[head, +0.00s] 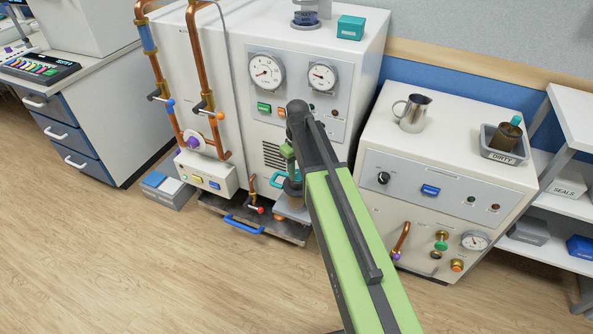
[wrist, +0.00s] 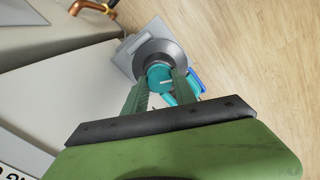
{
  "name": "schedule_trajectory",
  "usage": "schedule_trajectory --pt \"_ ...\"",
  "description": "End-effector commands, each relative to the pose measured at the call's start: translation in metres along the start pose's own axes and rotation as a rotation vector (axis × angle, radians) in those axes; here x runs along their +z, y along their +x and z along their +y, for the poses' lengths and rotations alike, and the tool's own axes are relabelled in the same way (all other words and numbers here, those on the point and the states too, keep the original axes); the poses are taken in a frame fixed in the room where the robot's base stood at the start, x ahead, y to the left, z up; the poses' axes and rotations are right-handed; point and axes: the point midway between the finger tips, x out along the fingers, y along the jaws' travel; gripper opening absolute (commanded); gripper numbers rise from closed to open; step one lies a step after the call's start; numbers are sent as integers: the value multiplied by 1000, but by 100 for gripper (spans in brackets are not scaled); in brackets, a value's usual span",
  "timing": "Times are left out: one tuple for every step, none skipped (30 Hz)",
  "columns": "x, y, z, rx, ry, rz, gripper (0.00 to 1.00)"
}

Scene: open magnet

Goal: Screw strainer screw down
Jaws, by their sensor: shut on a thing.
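The strainer screw (wrist: 159,76) is a round teal knob with a pale mark on its face, set in a dark grey round collar (wrist: 160,51) in the wrist view. My gripper (wrist: 162,84) has its two green fingers on either side of the knob and is shut on it. In the head view my gripper (head: 289,158) points down at the front of the white cabinet, above the strainer (head: 292,188). My arm and fingers hide most of the screw there. I cannot tell how far the screw is turned in.
A teal handle (head: 277,181) sits beside the strainer. The white cabinet (head: 255,40) carries gauges and copper pipes (head: 202,85). A second cabinet (head: 440,150) stands to the right. The wooden floor in front is clear.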

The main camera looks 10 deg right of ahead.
Motion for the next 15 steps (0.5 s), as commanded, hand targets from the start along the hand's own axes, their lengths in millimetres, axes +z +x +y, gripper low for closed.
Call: schedule_trajectory --pt "-2 0 2 4 42 5 0" --pt "-2 0 2 4 70 5 0" --pt "-2 0 2 4 109 5 0" --pt "-2 0 2 3 137 5 0" --pt "-2 0 2 3 165 5 0" --pt "-2 0 2 3 204 5 0" --pt "-2 0 2 3 232 5 0" --pt "-2 0 2 3 260 5 0" --pt "-2 0 2 3 299 5 0" --pt "-2 0 2 3 327 5 0" --pt "-2 0 2 3 355 6 0" --pt "-2 0 2 3 394 6 0" --pt "-2 0 2 3 422 6 0" --pt "-2 0 2 3 450 6 0" --pt "-2 0 2 3 489 6 0"
